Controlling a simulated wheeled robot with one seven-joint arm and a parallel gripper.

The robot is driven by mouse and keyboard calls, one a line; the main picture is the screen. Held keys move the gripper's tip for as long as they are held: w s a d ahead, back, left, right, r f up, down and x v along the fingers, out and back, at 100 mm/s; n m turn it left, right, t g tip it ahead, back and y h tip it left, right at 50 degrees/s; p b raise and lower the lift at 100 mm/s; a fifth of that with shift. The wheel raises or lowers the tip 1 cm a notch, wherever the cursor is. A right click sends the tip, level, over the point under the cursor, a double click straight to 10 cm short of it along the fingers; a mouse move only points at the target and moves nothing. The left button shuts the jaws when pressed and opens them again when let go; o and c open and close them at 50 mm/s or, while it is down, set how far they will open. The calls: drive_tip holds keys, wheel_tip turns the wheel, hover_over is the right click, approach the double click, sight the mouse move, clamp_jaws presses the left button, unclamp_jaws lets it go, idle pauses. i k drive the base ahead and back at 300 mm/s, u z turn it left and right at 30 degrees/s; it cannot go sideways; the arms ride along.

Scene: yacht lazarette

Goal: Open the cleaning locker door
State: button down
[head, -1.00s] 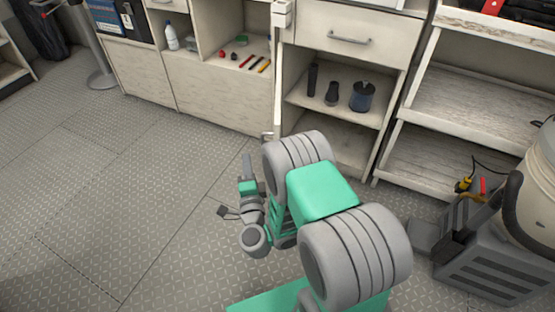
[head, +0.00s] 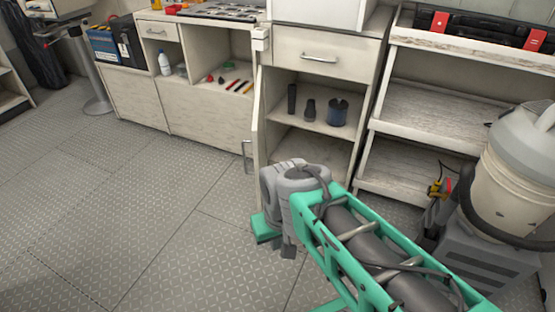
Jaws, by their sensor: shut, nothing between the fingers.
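The locker door (head: 257,132) stands swung out from the cabinet and is seen almost edge-on. Its bar handle (head: 246,156) sticks out to the left, near the door's lower part. The locker (head: 318,138) beside it is open to view, with dark bottles (head: 300,103) and a blue-grey can (head: 338,111) on its shelf. My gripper (head: 275,236) is low in front of the door's bottom end, below and apart from the handle. It is shut and empty; its fingertips are mostly hidden by my wrist.
A drawer (head: 325,57) sits above the locker. Open shelves (head: 415,105) stand to the right, with a vacuum-like drum (head: 510,175) on a grey base in front. Cabinets (head: 205,105) line the wall to the left. The floor (head: 130,215) at left is clear.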

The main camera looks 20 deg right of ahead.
sight(256, 152)
drive_tip(key=z, duration=0.15)
drive_tip(key=i, duration=0.45)
drive_tip(key=u, duration=0.95)
